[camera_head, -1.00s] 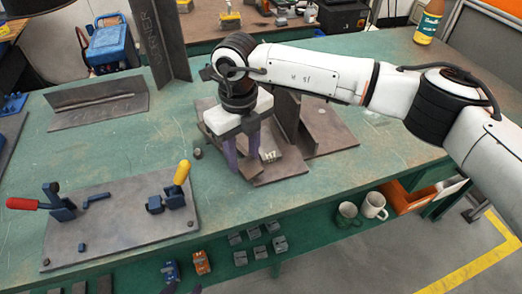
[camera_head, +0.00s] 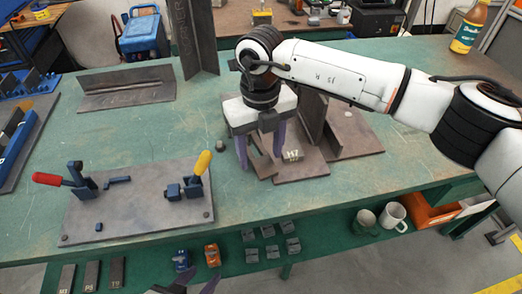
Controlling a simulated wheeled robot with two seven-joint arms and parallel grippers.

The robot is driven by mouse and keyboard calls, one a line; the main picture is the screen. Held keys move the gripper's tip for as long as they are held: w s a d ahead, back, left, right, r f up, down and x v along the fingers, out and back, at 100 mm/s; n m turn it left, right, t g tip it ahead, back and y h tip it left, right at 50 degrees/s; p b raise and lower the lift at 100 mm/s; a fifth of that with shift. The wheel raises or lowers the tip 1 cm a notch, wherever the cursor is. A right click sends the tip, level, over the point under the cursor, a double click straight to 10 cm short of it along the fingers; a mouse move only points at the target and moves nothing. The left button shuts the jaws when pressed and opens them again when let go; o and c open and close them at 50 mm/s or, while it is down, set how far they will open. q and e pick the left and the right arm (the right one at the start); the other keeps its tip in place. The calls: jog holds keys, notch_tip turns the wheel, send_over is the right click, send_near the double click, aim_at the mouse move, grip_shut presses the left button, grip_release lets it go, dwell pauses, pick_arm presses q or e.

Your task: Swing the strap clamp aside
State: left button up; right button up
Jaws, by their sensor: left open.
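My right gripper (camera_head: 260,158) reaches in from the right and points down over a brown steel plate (camera_head: 315,172). Its purple fingers are apart, with a dark flat bar (camera_head: 263,162), apparently the strap clamp, low between them. I cannot tell whether the fingers touch it.
A fixture plate (camera_head: 140,222) with red- and yellow-handled toggle clamps lies at left. A steel piece (camera_head: 126,92) and a tall upright profile (camera_head: 190,40) stand behind. Mugs (camera_head: 393,217) and small blocks sit on the lower shelf.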

notch_tip(320, 180, up, 10)
dwell(0.7)
dwell(0.4)
